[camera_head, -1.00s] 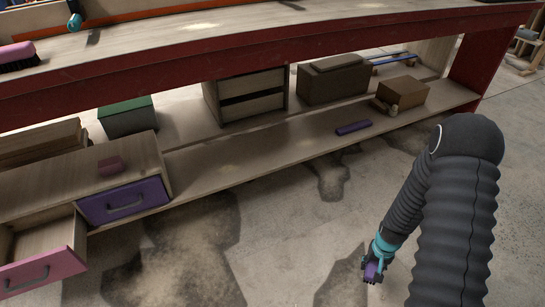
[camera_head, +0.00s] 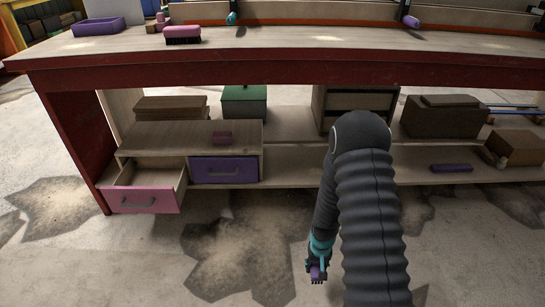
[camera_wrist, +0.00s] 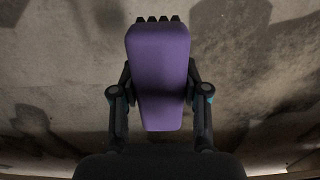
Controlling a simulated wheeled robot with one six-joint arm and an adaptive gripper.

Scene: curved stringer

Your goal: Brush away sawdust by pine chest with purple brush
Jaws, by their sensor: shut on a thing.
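My gripper (camera_head: 316,268) is shut on the purple brush (camera_wrist: 160,75). In the wrist view the brush lies between both fingers, with dark bristle tips at its far end. In the head view the brush (camera_head: 317,273) hangs low over the floor, bristles down. The pale wooden chest (camera_head: 195,134), which looks like pine, stands on the low shelf to the left. Its pink drawer (camera_head: 143,200) is pulled out and its purple drawer (camera_head: 224,170) is shut.
The red-edged workbench (camera_head: 260,75) spans the view above the shelf. A pink brush (camera_head: 182,34) and a purple tray (camera_head: 98,27) sit on top. The shelf also holds a green-lidded box (camera_head: 244,104), a drawer unit (camera_head: 360,99) and brown boxes (camera_head: 443,116). The open drawer juts over the floor.

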